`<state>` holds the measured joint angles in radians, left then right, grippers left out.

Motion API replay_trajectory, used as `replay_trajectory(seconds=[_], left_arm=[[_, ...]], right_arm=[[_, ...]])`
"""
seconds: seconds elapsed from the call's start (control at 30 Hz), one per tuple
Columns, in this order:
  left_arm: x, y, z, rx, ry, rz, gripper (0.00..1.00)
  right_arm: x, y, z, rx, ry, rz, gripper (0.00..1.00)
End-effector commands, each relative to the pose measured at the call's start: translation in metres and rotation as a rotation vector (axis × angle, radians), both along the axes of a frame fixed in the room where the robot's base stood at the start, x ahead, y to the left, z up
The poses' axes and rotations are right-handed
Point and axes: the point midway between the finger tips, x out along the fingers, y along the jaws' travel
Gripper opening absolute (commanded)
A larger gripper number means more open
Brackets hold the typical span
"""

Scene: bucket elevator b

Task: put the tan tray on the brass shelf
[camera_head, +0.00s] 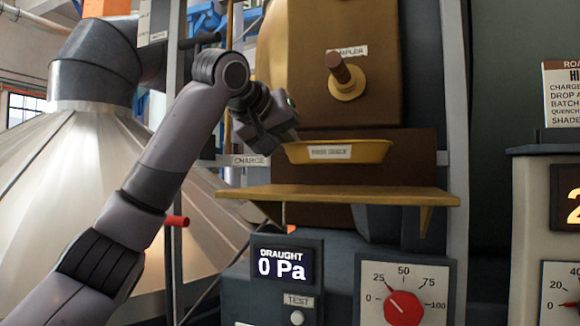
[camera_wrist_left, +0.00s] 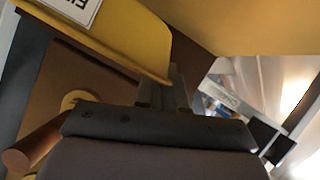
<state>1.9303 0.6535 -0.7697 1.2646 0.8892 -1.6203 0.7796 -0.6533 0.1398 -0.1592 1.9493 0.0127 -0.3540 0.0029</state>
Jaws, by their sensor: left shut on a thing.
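The tan tray (camera_head: 371,152) is a shallow yellow-tan pan with a white label on its front. My left gripper (camera_head: 291,138) is shut on the tray's left end and holds it roughly level. The brass shelf (camera_head: 340,194) is a flat ledge on a bracket, and its top looks empty. The tray hangs above the shelf, with a strip of brown panel showing between them. In the left wrist view the tray (camera_wrist_left: 118,38) is at the fingers (camera_wrist_left: 172,88), and a broad yellow surface, apparently the shelf (camera_wrist_left: 245,25), lies beyond. My right gripper is not in view.
A brass sampler knob (camera_head: 346,88) with a brown handle sticks out above the tray. A grey upright post (camera_head: 457,120) stands to the right of the shelf. A draught display (camera_head: 284,266) and a red-knobbed dial (camera_head: 403,306) are below it.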

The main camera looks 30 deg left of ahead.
Motion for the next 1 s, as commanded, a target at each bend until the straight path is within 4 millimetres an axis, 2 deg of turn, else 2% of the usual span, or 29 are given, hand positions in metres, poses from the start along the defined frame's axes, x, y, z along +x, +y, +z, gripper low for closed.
replay_trajectory(seconds=[0.37,0.67,0.77,0.8,1.0], left_arm=[[0.0,0.001,-0.038,0.0,0.0,0.001,0.0],[0.0,0.0,-0.042,-0.001,0.0,0.0,0.0],[0.0,0.0,-0.042,0.0,0.001,0.0,0.32],[0.0,0.0,-0.042,0.0,0.001,0.0,0.35],[0.0,0.0,-0.042,0.0,0.001,0.0,0.35]], right_arm=[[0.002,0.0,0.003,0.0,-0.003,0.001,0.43],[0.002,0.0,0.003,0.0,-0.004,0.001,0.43],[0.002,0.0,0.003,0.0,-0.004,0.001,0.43],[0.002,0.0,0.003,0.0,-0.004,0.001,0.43],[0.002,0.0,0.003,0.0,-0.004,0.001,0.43]])
